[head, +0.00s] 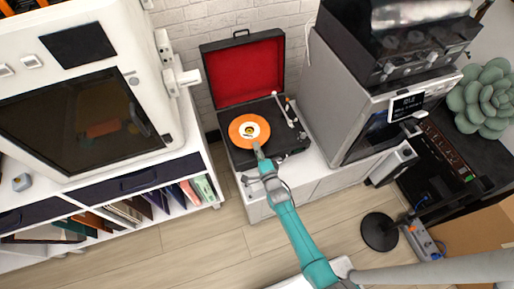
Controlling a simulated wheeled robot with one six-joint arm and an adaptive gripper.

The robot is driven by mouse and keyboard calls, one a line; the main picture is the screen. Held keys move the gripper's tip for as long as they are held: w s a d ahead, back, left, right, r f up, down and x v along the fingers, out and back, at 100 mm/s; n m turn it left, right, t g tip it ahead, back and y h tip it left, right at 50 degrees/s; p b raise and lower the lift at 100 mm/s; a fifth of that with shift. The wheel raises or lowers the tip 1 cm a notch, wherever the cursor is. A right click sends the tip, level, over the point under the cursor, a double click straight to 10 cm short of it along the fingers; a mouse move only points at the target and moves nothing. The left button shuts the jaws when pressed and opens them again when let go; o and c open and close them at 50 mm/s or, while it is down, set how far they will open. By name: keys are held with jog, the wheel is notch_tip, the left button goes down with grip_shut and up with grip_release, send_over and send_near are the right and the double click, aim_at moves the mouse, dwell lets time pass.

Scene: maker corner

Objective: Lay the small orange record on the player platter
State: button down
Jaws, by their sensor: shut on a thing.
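The small orange record (240,140), with a pale label in its middle, is over the platter area of the record player (283,149). The player is a black case with its red-lined lid (243,72) standing open. My gripper (258,150) is shut on the near edge of the record. The record covers the platter, and I cannot tell whether it touches the platter or is held just above it. The tonearm (284,108) is at the right side of the player, apart from the record.
The player stands on a low white cabinet (321,185). A large white machine (88,72) is at the left, and a grey machine (345,95) stands close at the right. A black round stand base (379,231) is on the floor. The wood floor in front is mostly clear.

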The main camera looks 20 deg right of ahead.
jog(key=shift+f, duration=0.3)
jog(key=c, duration=1.2)
grip_release()
jog(key=shift+f, duration=0.1)
jog(key=s, duration=1.2)
